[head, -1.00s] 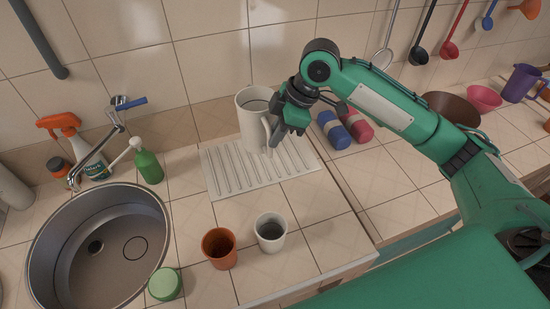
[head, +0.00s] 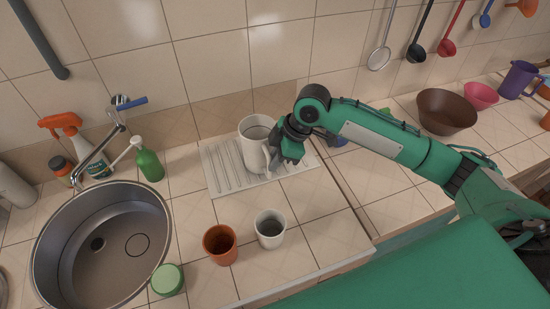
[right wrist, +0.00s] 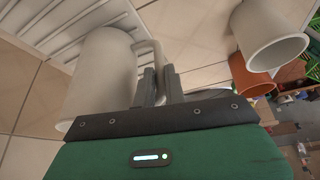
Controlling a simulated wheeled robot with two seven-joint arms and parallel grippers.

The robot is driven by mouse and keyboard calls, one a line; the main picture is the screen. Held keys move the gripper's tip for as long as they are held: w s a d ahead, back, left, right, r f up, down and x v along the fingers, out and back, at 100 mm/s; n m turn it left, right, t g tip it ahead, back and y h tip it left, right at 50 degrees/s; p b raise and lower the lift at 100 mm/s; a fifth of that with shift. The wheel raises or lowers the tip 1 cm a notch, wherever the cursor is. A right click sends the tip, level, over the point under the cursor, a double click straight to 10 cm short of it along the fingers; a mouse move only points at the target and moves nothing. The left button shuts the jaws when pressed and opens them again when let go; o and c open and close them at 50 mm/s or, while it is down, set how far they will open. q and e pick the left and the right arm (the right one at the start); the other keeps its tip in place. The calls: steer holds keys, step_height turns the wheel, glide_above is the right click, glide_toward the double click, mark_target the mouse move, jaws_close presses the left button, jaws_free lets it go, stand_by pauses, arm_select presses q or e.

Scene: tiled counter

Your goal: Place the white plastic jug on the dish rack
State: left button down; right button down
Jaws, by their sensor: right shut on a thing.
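The white plastic jug (head: 254,150) is upright at the white dish rack (head: 222,168), over its right half, and appears to rest on it; contact under the jug is hard to see. My right gripper (head: 272,157) is shut on the jug's handle, at the jug's right side. In the right wrist view the jug (right wrist: 100,78) fills the left middle, the gripper fingers (right wrist: 160,84) are at its handle, and the ribbed rack (right wrist: 62,22) lies behind it. My left gripper is not in view.
An orange cup (head: 220,246) and a white cup (head: 270,230) stand in front of the rack. The sink (head: 60,270) is at the left, with a green soap bottle (head: 150,165) behind it. A brown bowl (head: 446,111) is at the right.

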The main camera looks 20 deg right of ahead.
steer(key=c, duration=1.5)
jaws_free()
steer(key=shift+f, duration=0.1)
steer(key=shift+o, duration=0.2)
steer(key=b+v, duration=0.2)
steer(key=v, duration=1)
